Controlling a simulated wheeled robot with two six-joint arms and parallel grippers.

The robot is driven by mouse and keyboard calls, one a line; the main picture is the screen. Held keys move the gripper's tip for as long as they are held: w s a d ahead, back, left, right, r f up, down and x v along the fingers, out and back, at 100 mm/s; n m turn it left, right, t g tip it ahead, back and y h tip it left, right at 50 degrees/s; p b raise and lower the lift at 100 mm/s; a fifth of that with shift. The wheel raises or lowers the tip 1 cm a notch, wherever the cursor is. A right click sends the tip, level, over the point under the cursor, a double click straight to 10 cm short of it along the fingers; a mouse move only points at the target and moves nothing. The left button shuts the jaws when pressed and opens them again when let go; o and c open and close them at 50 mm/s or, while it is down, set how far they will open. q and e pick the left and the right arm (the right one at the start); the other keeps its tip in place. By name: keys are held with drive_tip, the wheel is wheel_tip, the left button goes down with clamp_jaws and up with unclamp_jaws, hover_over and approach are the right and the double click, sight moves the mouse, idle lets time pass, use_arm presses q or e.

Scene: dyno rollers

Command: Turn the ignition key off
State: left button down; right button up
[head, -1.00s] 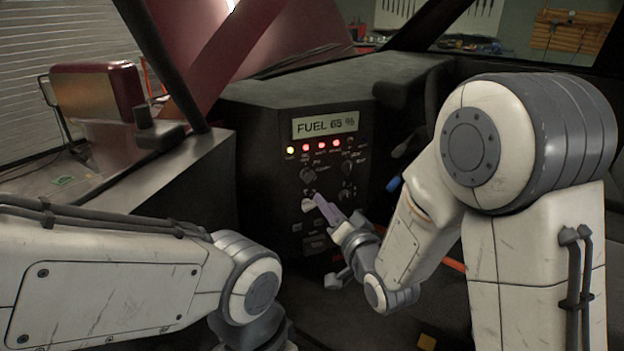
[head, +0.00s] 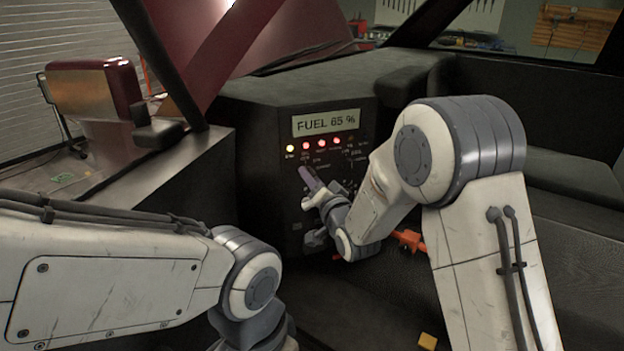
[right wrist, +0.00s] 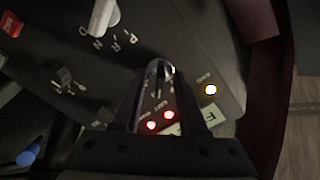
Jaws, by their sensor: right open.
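The ignition key seems to be the small metallic piece (right wrist: 158,72) between my right fingers in the right wrist view, on a round switch on the dark dash panel (head: 262,170). Its exact angle is hard to make out. My right gripper (head: 308,177) is at the panel's upper left, below the warning lights, and hides the key in the head view. In the wrist view the right gripper (right wrist: 160,85) is open, with one finger on each side of the key. Contact cannot be told. My left arm crosses the lower left; its gripper is out of view.
A display (head: 326,123) reads "FUEL 65 %". Below it one yellow light (head: 290,148) and several red lights (head: 321,146) are lit. A pale selector lever (right wrist: 103,17) marked P R N D and another knob (right wrist: 65,80) sit near the gripper. An orange bar (head: 409,239) is behind my right arm.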

clamp_jaws()
drive_tip(key=shift+n, duration=0.3)
drive_tip(key=n+b, duration=0.2)
drive_tip(key=n, duration=0.1)
drive_tip(key=shift+f+b, duration=0.15)
drive_tip(key=shift+b, duration=0.2)
drive_tip(key=n+b, duration=0.2)
drive_tip(key=n, duration=0.3)
drive_tip(key=shift+b, duration=0.4)
drive_tip(key=shift+n, duration=0.3)
unclamp_jaws()
